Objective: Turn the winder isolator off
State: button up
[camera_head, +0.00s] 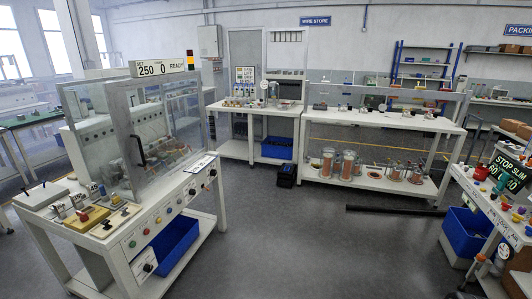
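The winder appears to be the white bench machine (200,190) at the left, with a clear guard box on top. Its display (158,68) reads SET 250, 0, READY. A row of coloured buttons and knobs (158,220) runs along its front panel. A dark rotary switch (148,267) sits on a white plate low on the front. A yellow box with a red knob (86,217) is on the near top. I cannot tell which control is the isolator, nor its setting. My gripper is not visible.
Blue bins stand under the winder (174,246) and under the right bench (466,232). A dark bar (385,210) lies on the floor by the back shelf bench (370,185), which holds spools. The grey floor (310,255) in the middle is mostly clear.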

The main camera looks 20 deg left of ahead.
aim_at(84, 217)
jog(key=i, duration=0.5)
jog(key=u, duration=3)
jog(key=i, duration=0.9)
jog(key=u, duration=0.35)
jog(key=i, duration=1.35)
jog(key=z, duration=0.8)
jog(key=i, duration=0.5)
jog(key=z, duration=0.2)
